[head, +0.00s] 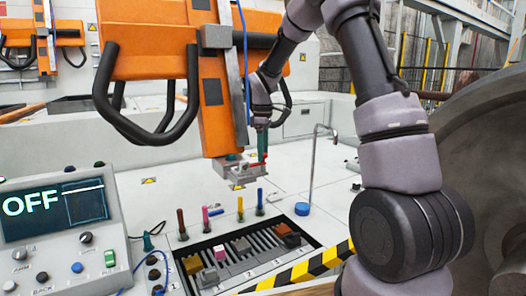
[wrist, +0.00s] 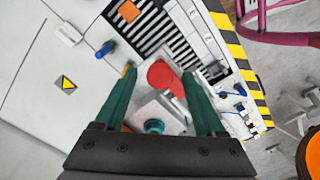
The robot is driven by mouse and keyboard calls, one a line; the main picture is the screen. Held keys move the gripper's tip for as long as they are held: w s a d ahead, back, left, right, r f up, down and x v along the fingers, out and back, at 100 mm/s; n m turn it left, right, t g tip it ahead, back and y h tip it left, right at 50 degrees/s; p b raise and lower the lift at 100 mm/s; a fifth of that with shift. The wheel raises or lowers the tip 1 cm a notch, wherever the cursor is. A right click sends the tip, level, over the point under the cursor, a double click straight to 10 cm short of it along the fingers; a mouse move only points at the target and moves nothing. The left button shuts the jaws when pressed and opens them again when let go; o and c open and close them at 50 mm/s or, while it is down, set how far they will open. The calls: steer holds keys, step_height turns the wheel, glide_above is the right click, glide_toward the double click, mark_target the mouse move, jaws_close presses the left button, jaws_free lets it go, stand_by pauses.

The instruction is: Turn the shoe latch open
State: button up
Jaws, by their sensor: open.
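The shoe (head: 238,172) is a grey metal block at the lower end of the orange column. In the wrist view its pale plate (wrist: 172,118) lies below my fingers. A red rounded part (wrist: 163,76), which looks like the latch, sits between my green fingertips, nearer the right one. A teal round knob (wrist: 154,127) is close to my palm. My gripper (wrist: 160,78) is open around the red part; I cannot tell whether a finger touches it. In the head view my gripper (head: 261,156) is beside the shoe, small and partly hidden.
Coloured pegs (head: 240,208) and a slotted tray (head: 245,258) lie below the shoe. A thin bent post (head: 313,165) stands to the right, near a blue disc (head: 302,209). A control panel (head: 62,228) reading OFF is at left. Black bar handles (head: 150,135) flank the orange column.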

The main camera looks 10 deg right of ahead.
jaws_close()
steer(key=shift+m, duration=0.4)
steer(key=m, duration=0.3)
steer(key=shift+m, duration=0.4)
steer(key=m, duration=0.4)
steer(key=shift+r+m, duration=0.1)
steer(key=shift+m, duration=0.2)
steer(key=m, duration=0.8)
steer(key=shift+m, duration=0.3)
